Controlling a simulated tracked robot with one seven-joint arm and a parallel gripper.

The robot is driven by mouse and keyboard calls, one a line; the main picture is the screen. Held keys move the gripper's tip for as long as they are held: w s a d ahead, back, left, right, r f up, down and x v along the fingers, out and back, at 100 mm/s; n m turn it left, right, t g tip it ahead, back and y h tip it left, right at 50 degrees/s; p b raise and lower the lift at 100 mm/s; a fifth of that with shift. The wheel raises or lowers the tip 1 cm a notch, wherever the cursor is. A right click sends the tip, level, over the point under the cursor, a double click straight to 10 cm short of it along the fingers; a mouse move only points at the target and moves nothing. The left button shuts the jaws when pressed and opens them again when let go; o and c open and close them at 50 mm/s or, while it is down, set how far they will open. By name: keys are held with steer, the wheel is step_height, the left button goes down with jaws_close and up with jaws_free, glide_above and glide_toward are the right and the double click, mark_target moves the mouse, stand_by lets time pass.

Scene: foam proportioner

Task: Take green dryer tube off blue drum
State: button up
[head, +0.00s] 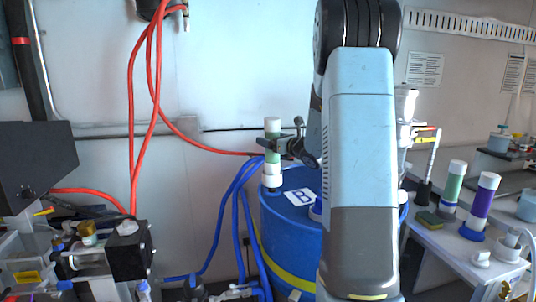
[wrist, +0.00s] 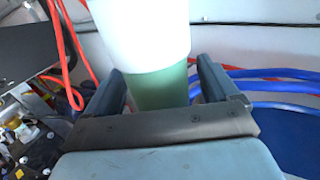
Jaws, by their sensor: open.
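The green dryer tube (head: 272,150) has white ends and stands upright on the left part of the top of the blue drum (head: 292,238). My gripper (head: 274,146) is at the tube's green middle. In the wrist view the tube (wrist: 158,88) stands between the two fingers of my gripper (wrist: 160,92), with its white upper end and part of the green body showing. The fingers are open, one on each side. The tube's lower end is hidden there by the gripper body. My arm hides the right part of the drum in the head view.
Blue hoses (head: 237,200) run down the drum's left side, and red hoses (head: 133,110) hang further left. A bench (head: 445,248) at right holds another green tube (head: 453,186) and a purple tube (head: 481,206). A white label (head: 300,197) lies on the drum top.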

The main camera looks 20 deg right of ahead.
steer(key=shift+c, duration=0.5)
steer(key=c, duration=1.2)
steer(key=shift+c, duration=0.2)
